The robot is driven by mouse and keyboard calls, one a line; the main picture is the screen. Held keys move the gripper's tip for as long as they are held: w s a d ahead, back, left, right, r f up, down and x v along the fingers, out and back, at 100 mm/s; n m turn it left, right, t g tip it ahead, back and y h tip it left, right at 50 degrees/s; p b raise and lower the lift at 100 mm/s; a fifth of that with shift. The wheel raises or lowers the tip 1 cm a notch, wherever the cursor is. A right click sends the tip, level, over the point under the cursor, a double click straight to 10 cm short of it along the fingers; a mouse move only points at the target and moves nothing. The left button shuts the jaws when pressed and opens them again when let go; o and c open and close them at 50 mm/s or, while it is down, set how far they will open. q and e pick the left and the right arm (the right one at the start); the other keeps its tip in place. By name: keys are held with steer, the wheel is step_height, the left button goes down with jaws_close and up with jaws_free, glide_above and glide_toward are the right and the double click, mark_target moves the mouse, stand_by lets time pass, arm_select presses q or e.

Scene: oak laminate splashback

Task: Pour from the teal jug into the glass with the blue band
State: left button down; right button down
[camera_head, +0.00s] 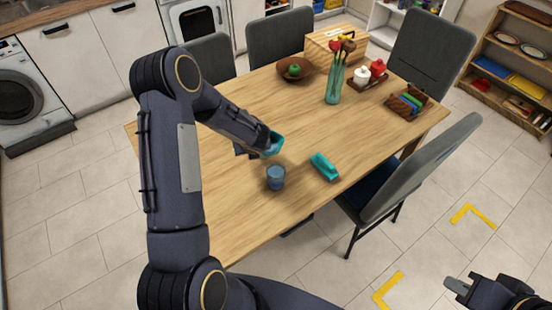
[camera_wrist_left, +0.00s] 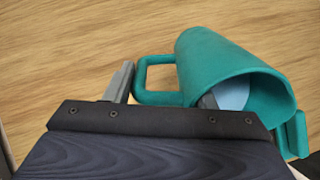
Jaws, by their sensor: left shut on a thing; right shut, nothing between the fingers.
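The teal jug (camera_head: 277,140) is held at the end of my left arm, mostly hidden by the gripper in the head view. My left gripper (camera_wrist_left: 168,82) is shut on the jug, whose body (camera_wrist_left: 215,62) lies tilted in the left wrist view. Its open mouth shows something light blue inside. The glass with the blue band (camera_head: 276,178) stands upright on the table, just below the jug in the head view, apart from it. I cannot tell whether anything is in the glass. My right gripper (camera_head: 456,288) is shut and empty, off the table at the lower right.
A teal object (camera_head: 323,167) lies on the wooden table (camera_head: 235,220) right of the glass. Further back are a bowl with a green fruit (camera_head: 295,70), a vase of flowers (camera_head: 334,85), a tray with jars (camera_head: 368,78) and a wooden holder (camera_head: 407,101). Chairs surround the table.

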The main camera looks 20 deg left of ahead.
arm_select(q)
steer(key=shift+w+a+f+g+h+b, duration=0.25)
steer(key=shift+w+a+g+h+b, duration=0.15)
steer(key=shift+w+a+g+h, duration=0.8)
steer(key=shift+w+g+h, duration=0.05)
steer(key=shift+g+h, duration=0.3)
steer(key=shift+w+a+f+g+h, duration=0.25)
steer(key=shift+w+a+g+h, duration=0.1)
steer(key=shift+g+h, duration=0.35)
arm_select(e)
steer(key=shift+r, duration=0.3)
arm_select(q)
steer(key=shift+d, duration=0.1)
arm_select(e)
steer(key=shift+d, duration=0.1)
